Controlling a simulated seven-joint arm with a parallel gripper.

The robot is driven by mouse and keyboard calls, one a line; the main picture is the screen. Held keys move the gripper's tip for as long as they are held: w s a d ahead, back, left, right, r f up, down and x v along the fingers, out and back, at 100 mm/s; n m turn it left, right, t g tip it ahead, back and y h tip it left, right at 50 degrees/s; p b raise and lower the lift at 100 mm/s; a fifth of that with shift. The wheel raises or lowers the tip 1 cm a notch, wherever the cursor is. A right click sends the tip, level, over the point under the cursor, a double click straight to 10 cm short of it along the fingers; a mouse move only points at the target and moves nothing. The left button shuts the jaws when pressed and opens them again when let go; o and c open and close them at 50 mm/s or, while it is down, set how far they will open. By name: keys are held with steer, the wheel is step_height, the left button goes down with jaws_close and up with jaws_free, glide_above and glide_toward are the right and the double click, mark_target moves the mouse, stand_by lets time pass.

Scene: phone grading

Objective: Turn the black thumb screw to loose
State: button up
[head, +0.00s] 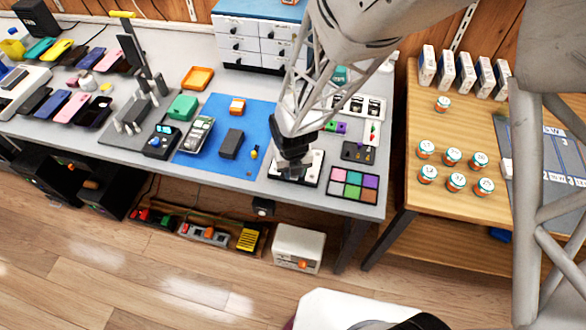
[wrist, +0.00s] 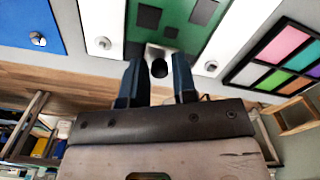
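The black thumb screw (wrist: 159,68) shows in the wrist view as a small dark round knob on a pale block, at the edge of a green circuit board (wrist: 203,14). The board lies on a white fixture plate (wrist: 97,14). My gripper (wrist: 158,72) has its two dark blue fingers apart, one on each side of the screw. I see gaps between the fingers and the knob, but cannot tell the height between them. In the head view my gripper (head: 293,172) is over the white fixture (head: 313,168), and the screw is hidden there.
Silver knobs (wrist: 103,43) (wrist: 211,66) stand on the plate to both sides. A palette of coloured squares (head: 354,185) lies right of the fixture. A blue mat (head: 209,165) with a dark grey block (head: 231,144) lies left. The table's front edge is close.

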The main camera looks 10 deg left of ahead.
steer(key=shift+o, duration=1.3)
steer(key=shift+r, duration=0.1)
steer(key=shift+r, duration=3.85)
